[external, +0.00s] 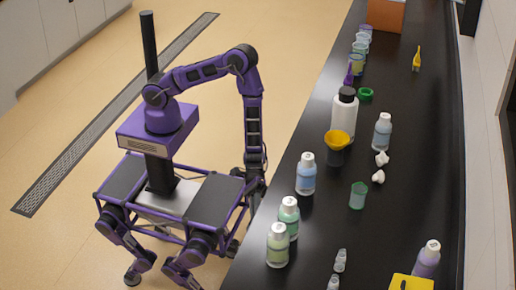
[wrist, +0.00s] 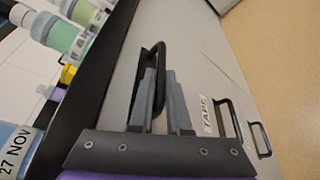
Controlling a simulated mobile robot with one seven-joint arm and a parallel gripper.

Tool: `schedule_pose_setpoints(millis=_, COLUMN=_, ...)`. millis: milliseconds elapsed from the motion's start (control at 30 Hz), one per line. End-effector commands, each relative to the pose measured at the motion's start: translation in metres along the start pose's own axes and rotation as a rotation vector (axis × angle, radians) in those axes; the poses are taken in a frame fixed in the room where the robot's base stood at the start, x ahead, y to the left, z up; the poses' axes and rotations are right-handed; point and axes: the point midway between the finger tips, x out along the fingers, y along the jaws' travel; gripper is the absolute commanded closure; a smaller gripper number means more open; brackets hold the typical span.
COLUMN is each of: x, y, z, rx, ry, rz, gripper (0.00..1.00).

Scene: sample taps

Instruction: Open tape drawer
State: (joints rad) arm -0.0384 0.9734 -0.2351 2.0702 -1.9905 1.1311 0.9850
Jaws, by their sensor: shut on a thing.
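In the wrist view, a grey drawer front (wrist: 205,65) fills the middle, tilted in the picture. My gripper (wrist: 160,76) is shut on a black bar handle (wrist: 157,52), with its grey fingers at the handle's bar. A white label reading TAPE (wrist: 208,115) lies to the right of the fingers. In the external view, my arm reaches down beside the counter's front, and the drawers and fingers are hidden there.
The black counter (external: 415,130) carries bottles, such as a blue one (external: 306,174) and green ones (external: 278,245) near its front edge. A yellow funnel (external: 339,138) and a white bottle (external: 344,116) stand behind. The tan floor (external: 60,110) is open beside my base.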

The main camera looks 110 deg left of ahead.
Motion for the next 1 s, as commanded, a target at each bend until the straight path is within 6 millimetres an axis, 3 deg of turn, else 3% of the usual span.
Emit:
schedule_pose_setpoints(millis=167, x=-0.013, y=-0.026, z=0.028, rx=-0.007, ry=0.000, rz=-0.004, gripper=1.00)
schedule_pose_setpoints(millis=400, x=-0.038, y=-0.067, z=0.086, rx=-0.008, ry=0.000, rz=-0.006, gripper=1.00)
schedule_pose_setpoints(millis=600, x=-0.055, y=-0.088, z=0.124, rx=-0.011, ry=0.002, rz=-0.008, gripper=1.00)
schedule_pose_setpoints(millis=1000, x=-0.077, y=-0.128, z=0.175, rx=-0.007, ry=0.001, rz=-0.007, gripper=1.00)
